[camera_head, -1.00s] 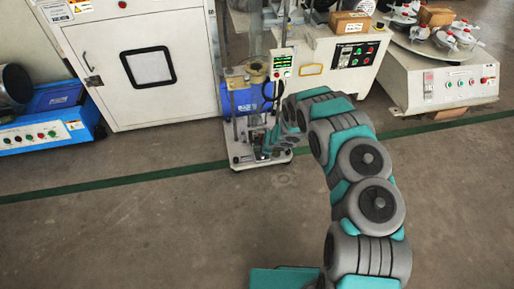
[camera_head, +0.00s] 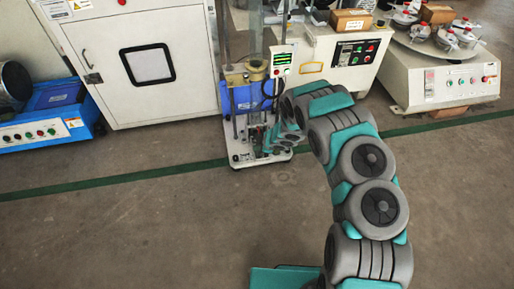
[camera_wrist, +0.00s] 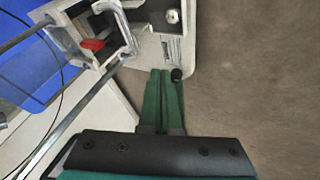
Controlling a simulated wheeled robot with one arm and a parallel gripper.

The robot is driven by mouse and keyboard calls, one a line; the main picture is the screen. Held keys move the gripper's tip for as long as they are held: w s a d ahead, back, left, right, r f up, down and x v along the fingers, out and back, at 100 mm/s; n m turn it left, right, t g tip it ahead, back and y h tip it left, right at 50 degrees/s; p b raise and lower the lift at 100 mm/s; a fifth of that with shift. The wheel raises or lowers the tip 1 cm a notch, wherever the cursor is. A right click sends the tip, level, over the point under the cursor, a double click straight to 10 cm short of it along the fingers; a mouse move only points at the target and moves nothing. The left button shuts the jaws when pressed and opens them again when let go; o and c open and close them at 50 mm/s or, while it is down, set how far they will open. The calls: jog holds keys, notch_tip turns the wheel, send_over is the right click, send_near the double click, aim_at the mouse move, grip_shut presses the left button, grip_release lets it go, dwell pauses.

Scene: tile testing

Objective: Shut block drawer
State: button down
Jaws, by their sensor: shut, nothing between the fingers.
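The small tile-testing machine (camera_head: 246,98) stands on a white base in the head view, with a blue body and upright rods. In the wrist view its metal frame (camera_wrist: 128,40) holds a red piece (camera_wrist: 93,44) at upper left. I cannot tell which part is the block drawer or how far it stands out. My gripper (camera_wrist: 165,72) is shut and empty, its two green fingers together. The fingertips appear beside a small black knob (camera_wrist: 176,74) near the machine's pale base edge; contact is unclear. In the head view my wrist hides part of the machine's lower right.
A white cabinet (camera_head: 150,65) stands left of the machine, with a blue unit (camera_head: 45,115) farther left. A white control box (camera_head: 330,60) is behind right. A round table (camera_head: 440,50) with metal parts is at far right. The floor in front is clear.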

jog(key=v, duration=0.9)
